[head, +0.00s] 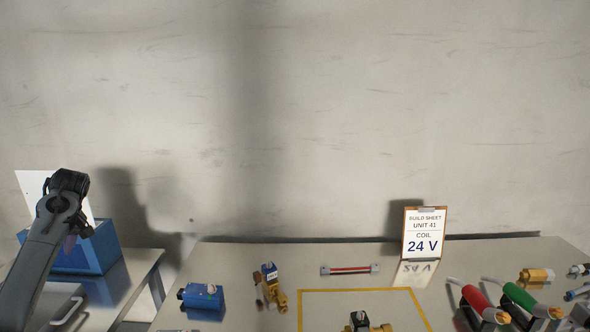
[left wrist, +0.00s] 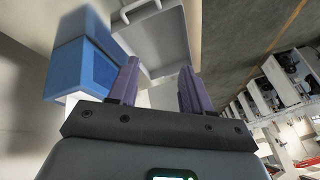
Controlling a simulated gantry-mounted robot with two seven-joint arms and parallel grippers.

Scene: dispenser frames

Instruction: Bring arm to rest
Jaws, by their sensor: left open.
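My left arm rises at the left edge of the head view, with its wrist in front of a blue bin (head: 103,250). A bit of a purple finger of my left gripper (head: 69,243) shows beside the wrist; the rest is hidden. In the left wrist view both purple fingers of the left gripper (left wrist: 158,85) stand apart with nothing between them. The blue bin also shows in the left wrist view (left wrist: 97,72), left of the fingers. My right arm is in neither view.
On the table stand a build sheet (head: 424,234) reading "COIL 24 V", a blue coil (head: 203,296), a brass valve (head: 271,285), a red-striped bar (head: 349,269) and red (head: 478,300) and green (head: 520,298) handled tools. A yellow outline (head: 360,290) marks the middle. A grey tray (left wrist: 155,45) lies beyond the fingers.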

